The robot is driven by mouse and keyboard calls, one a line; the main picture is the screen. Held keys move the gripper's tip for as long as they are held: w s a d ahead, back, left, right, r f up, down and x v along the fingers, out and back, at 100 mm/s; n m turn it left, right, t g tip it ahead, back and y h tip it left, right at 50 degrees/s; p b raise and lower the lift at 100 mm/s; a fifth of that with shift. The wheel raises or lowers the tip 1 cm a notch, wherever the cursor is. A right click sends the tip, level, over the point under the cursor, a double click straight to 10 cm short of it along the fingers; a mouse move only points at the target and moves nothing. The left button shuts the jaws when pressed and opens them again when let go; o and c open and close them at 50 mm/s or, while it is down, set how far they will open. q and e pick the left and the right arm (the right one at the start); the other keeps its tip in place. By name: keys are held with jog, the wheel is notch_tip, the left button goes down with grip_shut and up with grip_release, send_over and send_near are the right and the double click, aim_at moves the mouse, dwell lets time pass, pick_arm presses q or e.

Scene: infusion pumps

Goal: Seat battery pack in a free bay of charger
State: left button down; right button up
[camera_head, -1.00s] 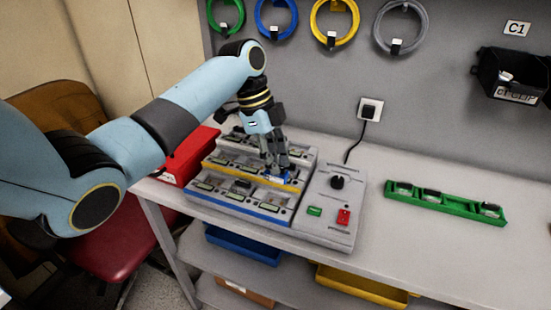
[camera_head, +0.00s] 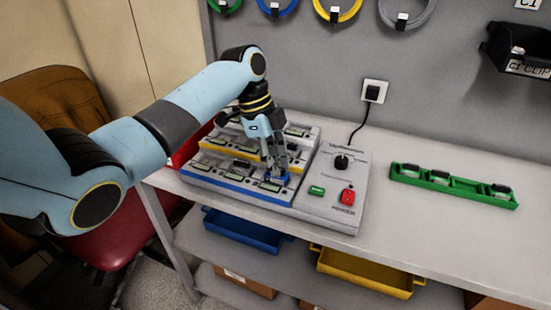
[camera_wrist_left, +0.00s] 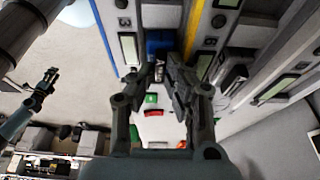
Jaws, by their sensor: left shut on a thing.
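The charger (camera_head: 325,203) is a grey stepped unit on the bench, with rows of bays edged by yellow and blue stripes and a control panel at its right. My left gripper (camera_head: 277,170) is shut on a blue battery pack (camera_head: 284,177) at the right end of the front, blue-striped row. The pack also shows between the fingers in the left wrist view (camera_wrist_left: 158,42). The fingers hide part of it, and I cannot tell whether it touches the bay. Other bays hold dark packs or show pale label strips. My right gripper (camera_wrist_left: 43,88) shows small in the left wrist view; its jaw state is unclear.
A green tray (camera_head: 450,191) with several dark items lies on the bench at right. A wall socket (camera_head: 373,91) with a cable is behind. Bench space between charger and green tray is clear.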

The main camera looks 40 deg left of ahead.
pick_arm(q)
jog(key=shift+f, duration=0.35)
dwell(0.6)
jog(key=c, duration=1.3)
grip_release()
jog(key=shift+r, duration=0.1)
jog(key=shift+o, duration=0.2)
jog(key=shift+a+r, duration=0.1)
jog(key=shift+r, duration=0.05)
jog(key=v, duration=0.7)
jog(key=shift+r, duration=0.25)
